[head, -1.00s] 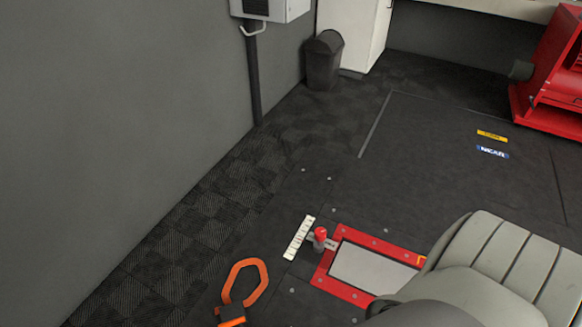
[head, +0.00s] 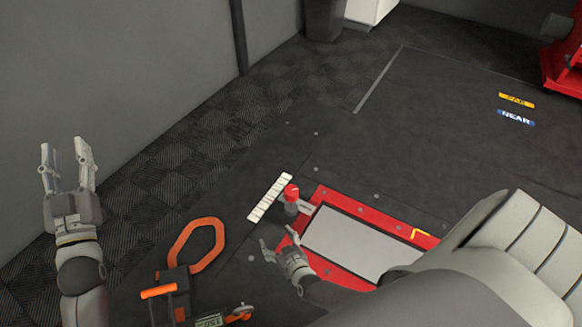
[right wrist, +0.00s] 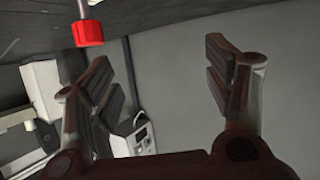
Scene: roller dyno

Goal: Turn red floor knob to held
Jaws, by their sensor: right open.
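The red floor knob (head: 291,193) stands upright on a short dark base, between a white marked strip (head: 269,198) and the corner of a red-framed plate (head: 325,203). The strip's markings are too small to read. My right gripper (head: 278,239) is open and empty, just in front of the knob in the head view. In the right wrist view the knob (right wrist: 88,33) shows at the upper left, near one finger and outside the gap of my right gripper (right wrist: 160,70). My left gripper (head: 64,150) is open and empty at the far left, away from the knob.
An orange loop handle (head: 197,240) on a dark unit lies on the floor left of my right gripper. A grey wall (head: 120,60) runs along the left. A dark bin (head: 324,20) stands at the back. The dark floor behind the knob is clear.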

